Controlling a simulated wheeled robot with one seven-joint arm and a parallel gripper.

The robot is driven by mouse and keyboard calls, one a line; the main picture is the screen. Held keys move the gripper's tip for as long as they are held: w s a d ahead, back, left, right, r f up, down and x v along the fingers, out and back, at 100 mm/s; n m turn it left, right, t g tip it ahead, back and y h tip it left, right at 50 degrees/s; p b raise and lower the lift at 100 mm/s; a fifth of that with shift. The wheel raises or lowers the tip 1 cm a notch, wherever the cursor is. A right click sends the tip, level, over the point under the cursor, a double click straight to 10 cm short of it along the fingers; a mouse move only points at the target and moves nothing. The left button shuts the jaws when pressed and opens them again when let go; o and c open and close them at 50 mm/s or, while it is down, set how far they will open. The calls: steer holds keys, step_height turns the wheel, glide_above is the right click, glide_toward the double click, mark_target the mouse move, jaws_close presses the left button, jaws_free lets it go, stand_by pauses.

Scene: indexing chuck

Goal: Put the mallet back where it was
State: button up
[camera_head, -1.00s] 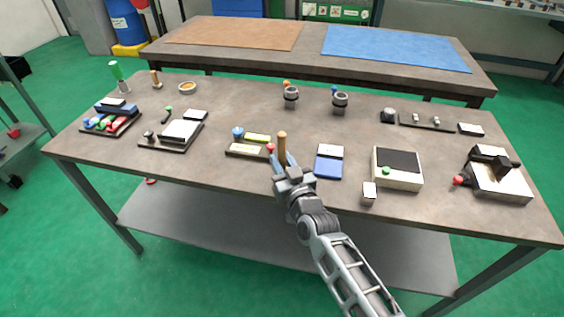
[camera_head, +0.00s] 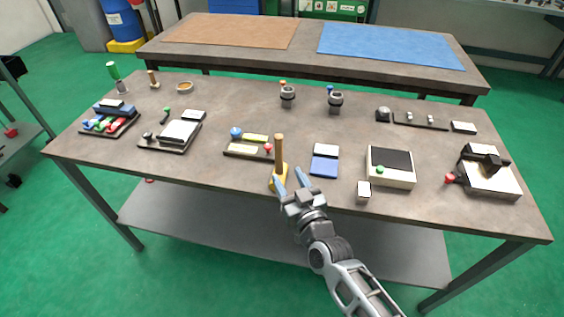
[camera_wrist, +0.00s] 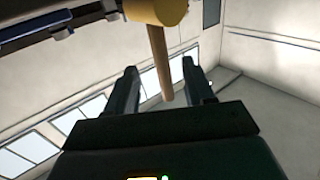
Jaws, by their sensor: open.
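The mallet (camera_head: 279,152) stands upright on its yellow head near the front edge of the table, its wooden handle pointing up. My gripper (camera_head: 289,176) is open and empty just in front and to the right of the mallet, low over the table's front edge. In the wrist view the mallet's yellow head (camera_wrist: 157,9) shows at the top, and its handle lies in line with the gap between my open fingers (camera_wrist: 159,68). Whether a finger still touches the mallet I cannot tell.
A tray (camera_head: 233,152) with a blue knob and red ball stands just behind left. A blue-and-white block (camera_head: 324,168) and a box with a dark top (camera_head: 390,180) stand to the right. A small white-topped block (camera_head: 363,197) is near the front edge.

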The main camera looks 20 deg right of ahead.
steer(key=shift+s+a, duration=0.1)
steer(key=shift+s, duration=2.45)
steer(key=s+d+r+g, duration=0.1)
steer(key=s+d+r, duration=0.1)
steer(key=s, duration=2)
steer(key=s+a+r+g, duration=0.1)
steer(key=s+r+g, duration=0.1)
steer(key=s+r, duration=1.1)
steer(key=s, duration=0.3)
steer(key=shift+a+y, duration=0.3)
